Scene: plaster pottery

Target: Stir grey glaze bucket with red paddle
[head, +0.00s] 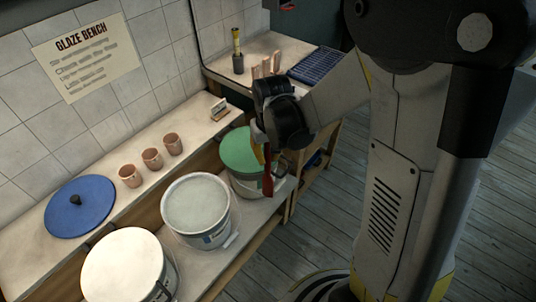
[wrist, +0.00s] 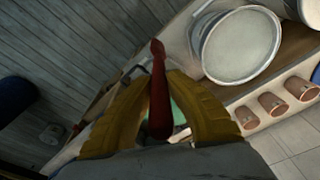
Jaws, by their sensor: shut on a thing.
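My gripper (head: 262,152) is shut on the red paddle (head: 268,180), which hangs roughly upright in front of the green-lidded bucket. In the wrist view, the red paddle (wrist: 158,92) is between the yellow fingers of my gripper (wrist: 154,84). The open bucket with pale grey contents (head: 196,204) stands on the low shelf, left of and nearer than the paddle. This grey bucket also shows in the wrist view (wrist: 240,46), to the upper right, apart from the paddle. The paddle is outside it.
A green-lidded bucket (head: 240,152) stands behind the paddle, and a cream-topped bucket (head: 124,264) at the front left. The upper ledge holds a blue lid (head: 72,212), three clay cups (head: 152,158) and a small stand (head: 218,108). A bench (head: 250,54) with tools is behind.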

